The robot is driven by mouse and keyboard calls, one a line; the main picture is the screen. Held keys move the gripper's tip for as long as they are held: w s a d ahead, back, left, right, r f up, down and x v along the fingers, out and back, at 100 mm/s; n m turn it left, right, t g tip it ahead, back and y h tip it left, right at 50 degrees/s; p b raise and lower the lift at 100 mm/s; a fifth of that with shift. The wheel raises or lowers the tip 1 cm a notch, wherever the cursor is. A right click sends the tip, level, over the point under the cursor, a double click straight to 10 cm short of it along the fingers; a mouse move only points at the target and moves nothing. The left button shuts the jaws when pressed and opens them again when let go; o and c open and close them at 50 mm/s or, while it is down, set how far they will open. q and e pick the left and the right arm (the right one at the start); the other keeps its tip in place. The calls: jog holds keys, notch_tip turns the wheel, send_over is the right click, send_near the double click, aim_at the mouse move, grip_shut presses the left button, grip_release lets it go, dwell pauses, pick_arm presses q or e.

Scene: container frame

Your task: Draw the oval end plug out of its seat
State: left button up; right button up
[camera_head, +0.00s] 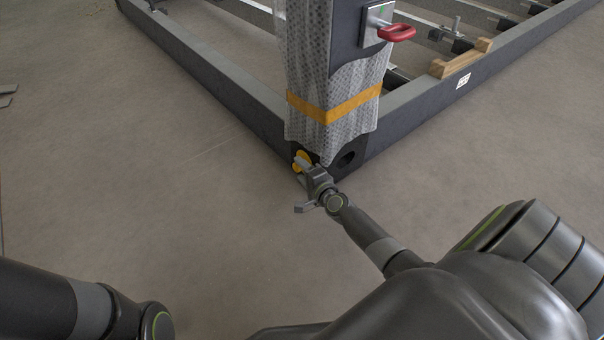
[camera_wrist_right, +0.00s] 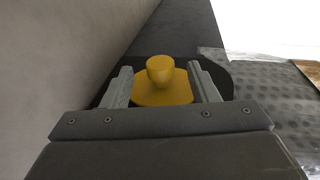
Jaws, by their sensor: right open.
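The yellow oval end plug (camera_head: 301,158) sits at the foot of the frame's corner post, on its left face. In the right wrist view the plug (camera_wrist_right: 165,97) shows a rounded knob standing on a flat yellow plate, with a dark opening around it. My right gripper (camera_head: 306,166) is at the plug. In the right wrist view its fingers (camera_wrist_right: 163,86) are open, one on each side of the knob, with gaps to it. The lower edge of the plate is hidden by the gripper body. Of my left arm, only a link shows at the lower left; its gripper is out of view.
Grey dimpled wrap (camera_head: 308,75) with an orange strap (camera_head: 334,107) covers the post just above the plug. A second, dark oval hole (camera_head: 346,160) is on the right face. A red handle (camera_head: 397,32) is higher up.

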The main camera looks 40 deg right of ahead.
jog(key=shift+w, duration=0.2)
jog(key=c, duration=1)
